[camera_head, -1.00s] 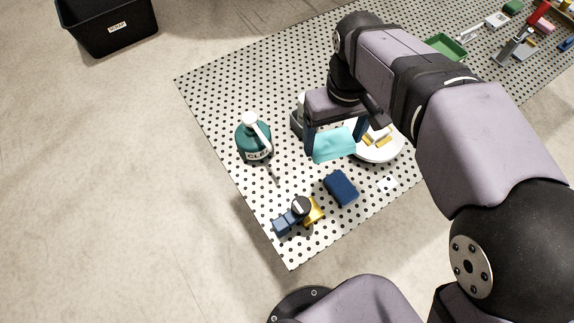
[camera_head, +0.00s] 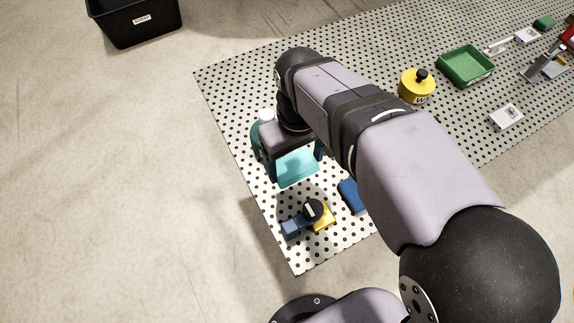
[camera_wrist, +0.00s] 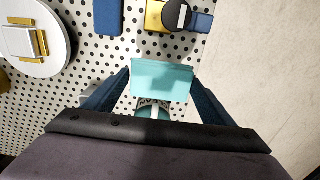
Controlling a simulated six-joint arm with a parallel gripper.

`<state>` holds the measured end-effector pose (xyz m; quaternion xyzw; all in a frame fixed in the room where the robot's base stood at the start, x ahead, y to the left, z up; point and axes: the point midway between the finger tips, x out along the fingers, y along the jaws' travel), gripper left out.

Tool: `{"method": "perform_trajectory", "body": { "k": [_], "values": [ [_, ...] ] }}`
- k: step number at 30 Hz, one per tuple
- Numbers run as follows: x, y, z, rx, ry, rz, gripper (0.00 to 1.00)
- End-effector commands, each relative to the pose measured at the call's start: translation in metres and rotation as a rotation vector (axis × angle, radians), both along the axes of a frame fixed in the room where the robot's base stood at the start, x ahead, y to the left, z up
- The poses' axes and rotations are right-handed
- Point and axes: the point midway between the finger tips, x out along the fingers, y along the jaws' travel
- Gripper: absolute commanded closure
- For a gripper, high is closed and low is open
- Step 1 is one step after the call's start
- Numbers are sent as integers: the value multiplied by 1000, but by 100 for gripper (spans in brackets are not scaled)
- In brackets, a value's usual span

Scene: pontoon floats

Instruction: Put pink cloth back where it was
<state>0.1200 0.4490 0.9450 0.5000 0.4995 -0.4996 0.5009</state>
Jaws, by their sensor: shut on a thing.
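I see no pink cloth in any view. My gripper (camera_head: 297,160) is shut on a turquoise, flat-faced piece (camera_head: 298,170) and holds it above the left part of the dotted mat. In the wrist view the turquoise piece (camera_wrist: 162,80) sits between the two dark blue fingers. A teal bottle (camera_head: 256,140) with a white cap stands behind my gripper in the head view and is mostly hidden. In the wrist view only part of the lettered bottle (camera_wrist: 152,105) shows past the turquoise piece.
A dark blue block (camera_head: 350,196) and a blue, black and yellow item (camera_head: 322,216) lie near the mat's front corner. A white disc (camera_wrist: 32,64) bears yellow-banded pieces. A yellow pot (camera_head: 417,87) and green tray (camera_head: 464,67) stand right; a black bin (camera_head: 135,25) stands on the floor.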

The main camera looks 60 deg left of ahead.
Motion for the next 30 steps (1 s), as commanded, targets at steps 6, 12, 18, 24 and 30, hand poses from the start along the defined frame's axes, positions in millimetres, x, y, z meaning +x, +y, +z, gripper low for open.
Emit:
{"method": "perform_trajectory", "body": {
  "k": [6, 12, 18, 24, 30],
  "values": [
    [0, -2, -52, -6, 1, -1, 51],
    [0, -1, -84, -3, 0, -1, 51],
    [0, 7, -85, 1, 0, -1, 51],
    [0, 11, -84, 1, 0, -1, 51],
    [0, 31, -83, 0, 0, 0, 51]
  ]
}}
